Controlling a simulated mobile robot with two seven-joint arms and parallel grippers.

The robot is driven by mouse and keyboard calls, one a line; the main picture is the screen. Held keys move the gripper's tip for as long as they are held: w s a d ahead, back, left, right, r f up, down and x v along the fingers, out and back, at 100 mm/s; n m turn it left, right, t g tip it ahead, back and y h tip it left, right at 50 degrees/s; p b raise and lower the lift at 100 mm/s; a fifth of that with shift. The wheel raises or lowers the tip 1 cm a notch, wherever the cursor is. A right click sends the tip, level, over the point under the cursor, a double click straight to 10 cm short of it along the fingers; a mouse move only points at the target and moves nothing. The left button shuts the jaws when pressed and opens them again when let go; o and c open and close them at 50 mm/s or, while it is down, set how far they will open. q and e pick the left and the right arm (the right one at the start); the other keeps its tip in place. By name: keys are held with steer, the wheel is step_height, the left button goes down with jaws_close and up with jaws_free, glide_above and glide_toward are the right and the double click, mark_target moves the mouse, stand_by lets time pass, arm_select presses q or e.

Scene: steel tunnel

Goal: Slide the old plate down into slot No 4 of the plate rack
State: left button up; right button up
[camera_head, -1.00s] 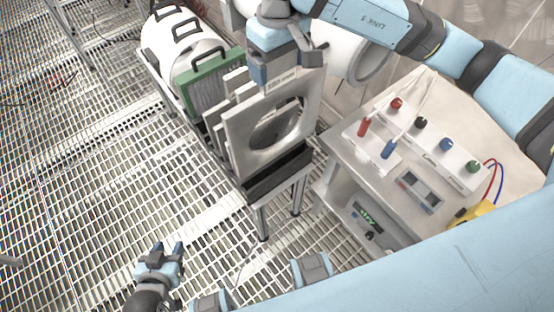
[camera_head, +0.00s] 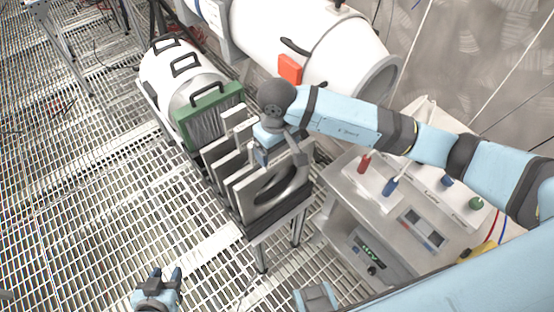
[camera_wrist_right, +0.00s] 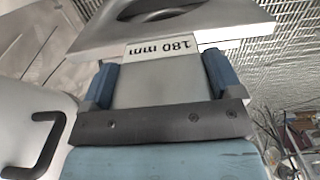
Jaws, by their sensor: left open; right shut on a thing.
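The plate (camera_head: 247,203) is a grey metal sheet with a large round hole. It stands at the near end of the plate rack (camera_head: 276,231), its lower edge down at the rack. My right gripper (camera_head: 265,150) is above it, shut on its top tab. In the right wrist view the two blue fingers (camera_wrist_right: 161,80) clasp the tab of the plate (camera_wrist_right: 220,32), which is marked "180 mm". Several other plates (camera_head: 228,160) stand behind it in the rack. Slot numbers cannot be read. My left gripper (camera_head: 160,276) is open and empty over the grating at the bottom.
A green-framed panel (camera_head: 212,112) and a white drum (camera_head: 180,75) with black handles stand behind the rack. A large white cylinder (camera_head: 315,45) lies at the back. A bench with instruments (camera_head: 345,205) is close on the right. The grating on the left is open.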

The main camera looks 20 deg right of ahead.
mark_target(277, 162)
step_height(277, 162, down, 6)
steer(key=shift+r, duration=0.1)
stand_by(0.4)
steer(key=shift+f, duration=0.25)
steer(key=o, duration=0.8)
steer(key=shift+r, duration=0.1)
